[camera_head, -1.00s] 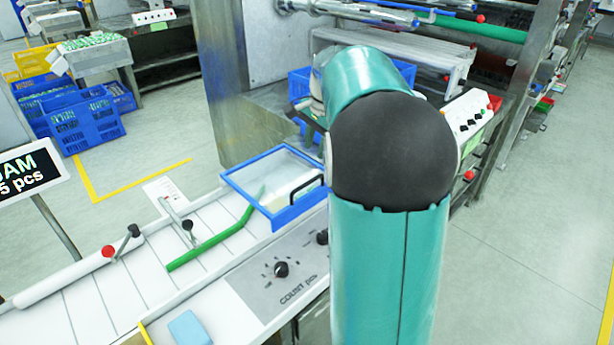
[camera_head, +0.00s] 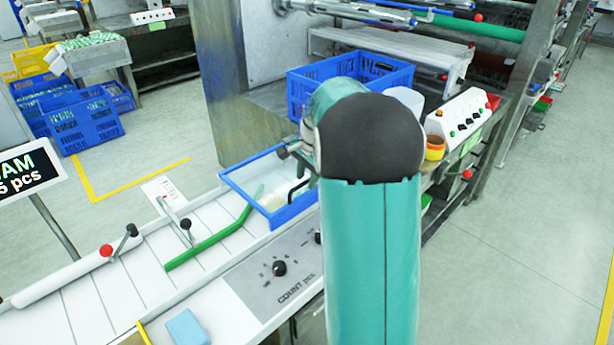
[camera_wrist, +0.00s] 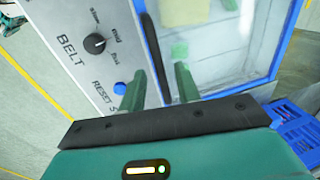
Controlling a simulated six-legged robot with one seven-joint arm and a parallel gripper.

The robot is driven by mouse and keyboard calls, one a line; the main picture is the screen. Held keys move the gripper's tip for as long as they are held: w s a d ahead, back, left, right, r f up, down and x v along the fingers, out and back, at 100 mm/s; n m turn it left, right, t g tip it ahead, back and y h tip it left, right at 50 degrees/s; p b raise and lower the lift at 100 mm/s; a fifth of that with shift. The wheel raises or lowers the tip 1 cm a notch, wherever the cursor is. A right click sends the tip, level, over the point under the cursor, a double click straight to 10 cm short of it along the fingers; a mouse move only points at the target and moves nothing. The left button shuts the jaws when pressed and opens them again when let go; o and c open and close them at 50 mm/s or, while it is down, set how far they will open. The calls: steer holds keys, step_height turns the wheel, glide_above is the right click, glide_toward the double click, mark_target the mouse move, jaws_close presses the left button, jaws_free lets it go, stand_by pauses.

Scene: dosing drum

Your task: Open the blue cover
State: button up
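The blue cover (camera_head: 234,187) is a blue frame around a clear pane, lying closed over the belt's far end in the head view. Its frame also shows in the wrist view (camera_wrist: 282,40). A black bar handle (camera_wrist: 152,50) runs along the cover's near side. My gripper (camera_wrist: 160,68) is open, with two green fingers apart. In the wrist view the handle passes between the fingers; I cannot tell whether they touch it.
A control panel with a BELT knob (camera_wrist: 95,43) and a blue button (camera_wrist: 119,88) lies beside the cover. A green bar (camera_head: 212,240) crosses the white belt. A blue crate (camera_head: 300,88) stands behind my arm. A blue block (camera_head: 187,328) lies at the front.

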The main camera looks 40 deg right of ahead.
jaws_close()
